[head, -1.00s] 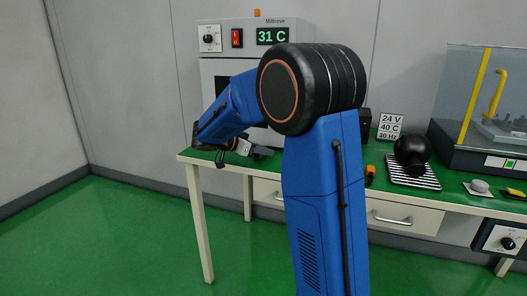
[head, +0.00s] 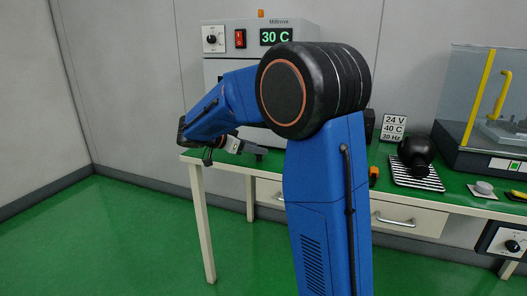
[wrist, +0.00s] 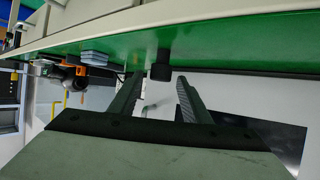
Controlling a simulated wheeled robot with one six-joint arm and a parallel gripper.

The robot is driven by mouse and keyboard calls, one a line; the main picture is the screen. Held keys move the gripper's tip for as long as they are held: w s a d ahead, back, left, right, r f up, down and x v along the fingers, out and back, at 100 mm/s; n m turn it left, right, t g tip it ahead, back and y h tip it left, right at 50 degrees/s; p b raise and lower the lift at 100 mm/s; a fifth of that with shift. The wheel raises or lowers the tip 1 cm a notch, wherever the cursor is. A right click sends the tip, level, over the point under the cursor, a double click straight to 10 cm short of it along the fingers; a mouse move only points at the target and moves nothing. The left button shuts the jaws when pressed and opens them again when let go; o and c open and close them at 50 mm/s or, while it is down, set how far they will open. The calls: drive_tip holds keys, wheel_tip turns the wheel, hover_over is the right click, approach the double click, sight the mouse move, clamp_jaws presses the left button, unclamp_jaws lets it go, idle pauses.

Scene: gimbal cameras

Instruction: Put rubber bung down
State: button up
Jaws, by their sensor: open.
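The rubber bung (wrist: 160,68) is a small dark cylinder in the wrist view, where the picture is turned over. It stands against the green bench top (wrist: 215,38). My gripper (wrist: 160,80) is open, with one finger on each side of the bung and visible gaps between them. The bung sits around the level of the fingertips. In the head view my gripper (head: 256,152) is low over the bench's left front part, and I cannot make out the bung there.
An oven (head: 213,68) reading 30 C stands behind my arm. To the right are a black round vessel (head: 415,150) on a striped mat (head: 428,184), a sign (head: 393,127), a grey knob-like piece (head: 483,187) and a clear-walled case (head: 470,85). The bench's left front corner is clear.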

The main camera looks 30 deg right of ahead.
drive_tip(key=v, duration=0.6)
drive_tip(key=shift+s, duration=0.1)
drive_tip(key=s+f+n+y, duration=0.2)
drive_tip(key=s+n+y, duration=0.15)
drive_tip(key=s, duration=0.65)
drive_tip(key=s+f+n+y, duration=0.25)
drive_tip(key=s+n, duration=0.25)
drive_tip(key=s, duration=0.6)
drive_tip(key=s+a+f+n+t+y, duration=0.2)
drive_tip(key=s+a+f+n+y, duration=0.1)
drive_tip(key=s, duration=0.5)
drive_tip(key=s+a+f+n+t+y, duration=0.2)
drive_tip(key=s+a+f+n+y, duration=0.1)
drive_tip(key=s+a, duration=0.4)
drive_tip(key=shift+s+f+n+y, duration=0.4)
drive_tip(key=shift+s+f+n, duration=0.3)
drive_tip(key=shift+n, duration=0.65)
drive_tip(key=shift+w+f, duration=0.1)
